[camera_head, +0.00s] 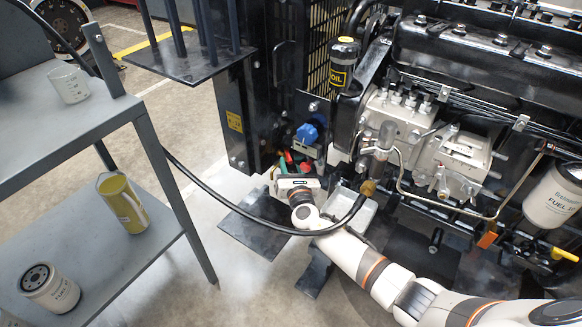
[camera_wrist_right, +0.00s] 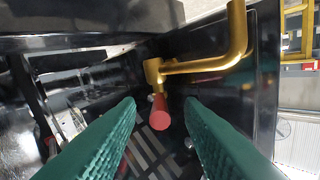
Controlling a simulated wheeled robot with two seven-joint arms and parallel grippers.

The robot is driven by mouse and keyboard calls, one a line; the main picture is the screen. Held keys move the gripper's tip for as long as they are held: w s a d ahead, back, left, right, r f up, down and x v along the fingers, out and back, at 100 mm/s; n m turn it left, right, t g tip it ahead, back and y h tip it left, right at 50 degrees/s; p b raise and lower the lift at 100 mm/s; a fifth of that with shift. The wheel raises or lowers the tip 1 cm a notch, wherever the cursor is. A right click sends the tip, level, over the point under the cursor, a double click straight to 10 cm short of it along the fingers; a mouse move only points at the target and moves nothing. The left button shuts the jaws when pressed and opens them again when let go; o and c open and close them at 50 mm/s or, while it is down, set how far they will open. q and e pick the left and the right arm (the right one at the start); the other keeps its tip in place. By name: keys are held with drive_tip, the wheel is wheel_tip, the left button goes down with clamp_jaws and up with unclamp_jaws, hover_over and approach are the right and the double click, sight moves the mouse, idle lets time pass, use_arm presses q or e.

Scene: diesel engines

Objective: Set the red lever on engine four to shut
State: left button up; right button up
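The red lever (camera_wrist_right: 160,115) shows in the right wrist view, its round red end pointing toward the camera. It sits below a brass valve body with a bent brass pipe (camera_wrist_right: 205,66). My right gripper (camera_wrist_right: 160,103) is open, with one green ribbed finger on each side of the red end and a gap to both. In the head view my right gripper (camera_head: 294,162) is low by the engine (camera_head: 440,125), under a blue knob (camera_head: 307,133); red and green bits show there, but the lever is mostly hidden. My left gripper is out of view.
A black hose (camera_head: 255,226) loops across in front of my right wrist. A grey shelf (camera_head: 150,240) at the left holds a beaker (camera_head: 68,84), a yellow jug (camera_head: 122,202) and a filter (camera_head: 50,288). A metal tray (camera_head: 358,210) lies right of the wrist.

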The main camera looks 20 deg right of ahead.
drive_tip(key=shift+w, duration=0.1)
drive_tip(key=shift+c, duration=0.5)
clamp_jaws()
